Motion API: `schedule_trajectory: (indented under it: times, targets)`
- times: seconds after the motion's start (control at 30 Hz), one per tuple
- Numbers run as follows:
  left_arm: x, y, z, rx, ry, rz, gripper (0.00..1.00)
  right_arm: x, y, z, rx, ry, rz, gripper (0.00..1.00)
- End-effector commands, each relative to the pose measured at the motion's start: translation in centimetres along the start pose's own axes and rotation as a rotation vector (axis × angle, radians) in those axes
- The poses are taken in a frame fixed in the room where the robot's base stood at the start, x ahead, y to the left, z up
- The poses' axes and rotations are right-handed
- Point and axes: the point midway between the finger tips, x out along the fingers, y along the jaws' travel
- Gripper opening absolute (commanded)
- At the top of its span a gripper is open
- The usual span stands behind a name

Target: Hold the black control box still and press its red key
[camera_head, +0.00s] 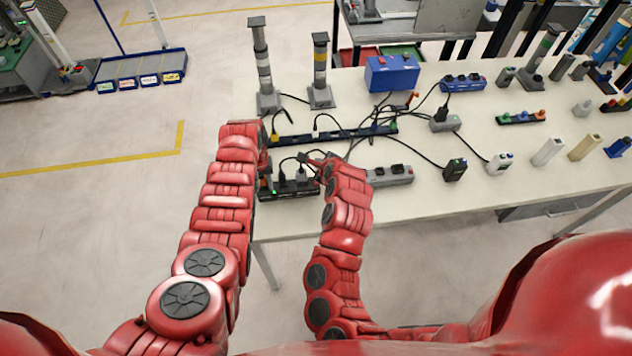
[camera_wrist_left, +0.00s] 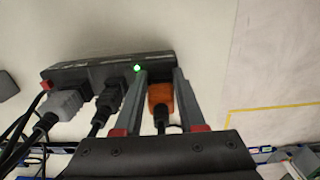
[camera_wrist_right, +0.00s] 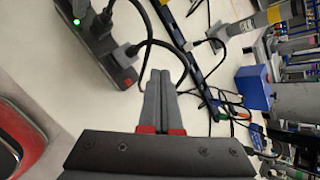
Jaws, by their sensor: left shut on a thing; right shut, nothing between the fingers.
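The black control box (camera_head: 295,192) is a long strip near the table's front left corner, with plugs and a lit green lamp. It also shows in the left wrist view (camera_wrist_left: 112,68) and right wrist view (camera_wrist_right: 82,40). Its red key (camera_wrist_right: 126,83) is at the end away from the lamp; the left wrist view shows it too (camera_wrist_left: 44,84). My left gripper (camera_wrist_left: 159,75) is shut on an orange plug (camera_wrist_left: 160,98) at the lamp end, its tips at the box. My right gripper (camera_wrist_right: 160,74) is shut and empty, apart from the red key in that picture.
Black cables loop around the box and my right fingers. A long dark strip (camera_head: 350,132) lies behind, and a grey socket block (camera_head: 390,176) to the right. Two grey posts (camera_head: 264,70) and a blue case (camera_head: 392,73) stand farther back.

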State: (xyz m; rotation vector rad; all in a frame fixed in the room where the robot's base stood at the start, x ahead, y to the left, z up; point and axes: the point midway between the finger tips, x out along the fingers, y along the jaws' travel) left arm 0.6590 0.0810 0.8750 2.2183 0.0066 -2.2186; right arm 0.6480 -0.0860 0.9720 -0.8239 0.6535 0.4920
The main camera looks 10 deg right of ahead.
Motion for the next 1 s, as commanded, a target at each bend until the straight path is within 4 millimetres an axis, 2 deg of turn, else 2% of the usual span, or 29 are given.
schedule_trajectory:
  times: [0.5, 1.0]
  targets:
    - [0.0, 0.0, 0.0, 0.000, 0.001, 0.000, 0.00, 4.6, 3.3, -3.4, 0.001, 0.001, -0.001, 0.00]
    - [0.0, 0.0, 0.0, 0.000, 0.001, 0.000, 0.00, 5.2, 3.8, -3.8, 0.001, 0.000, 0.000, 0.00]
